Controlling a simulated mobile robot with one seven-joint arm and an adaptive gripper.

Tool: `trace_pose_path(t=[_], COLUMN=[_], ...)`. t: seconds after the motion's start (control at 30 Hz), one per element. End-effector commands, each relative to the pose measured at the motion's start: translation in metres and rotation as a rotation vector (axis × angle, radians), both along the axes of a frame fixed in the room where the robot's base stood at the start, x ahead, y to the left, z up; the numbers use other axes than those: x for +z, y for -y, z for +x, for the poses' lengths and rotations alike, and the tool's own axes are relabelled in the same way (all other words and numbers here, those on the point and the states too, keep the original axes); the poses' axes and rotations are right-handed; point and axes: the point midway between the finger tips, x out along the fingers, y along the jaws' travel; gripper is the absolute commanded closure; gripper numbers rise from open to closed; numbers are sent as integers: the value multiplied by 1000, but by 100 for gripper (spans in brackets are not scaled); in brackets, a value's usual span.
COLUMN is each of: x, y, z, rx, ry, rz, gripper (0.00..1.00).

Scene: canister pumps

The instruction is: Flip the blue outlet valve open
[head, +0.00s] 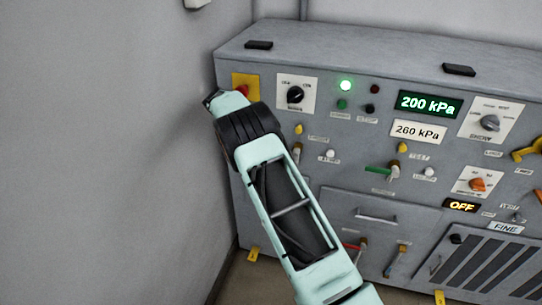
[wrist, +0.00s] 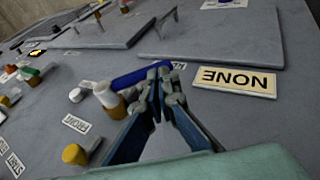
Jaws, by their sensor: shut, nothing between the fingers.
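The blue valve handle (wrist: 135,76) shows in the wrist view as a bar reaching sideways from a valve with a tan body and pale cap (wrist: 108,97). In the head view only the valve's pale and tan body (head: 297,152) shows beside my arm; the handle is hidden. My gripper (wrist: 164,72) is shut and empty. Its tips overlap the handle's far end in the wrist view; I cannot tell whether they touch it. My arm hides the gripper in the head view.
A NONE plate (wrist: 236,81) lies right of the fingers in the wrist view. A yellow knob (wrist: 75,154) and white knob (wrist: 77,95) stick out nearby. In the head view, a green-handled valve (head: 380,170) sits farther right; a wall (head: 110,150) stands left.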

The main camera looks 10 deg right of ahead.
Motion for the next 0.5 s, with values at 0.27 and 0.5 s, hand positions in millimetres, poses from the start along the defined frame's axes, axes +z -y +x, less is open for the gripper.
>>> trace_pose_path(t=[0.27,0.5], x=[-24,-41], y=[6,11], z=[-3,-5], rx=[1,5], ry=[0,-26], rz=[1,-57], gripper=[100,100])
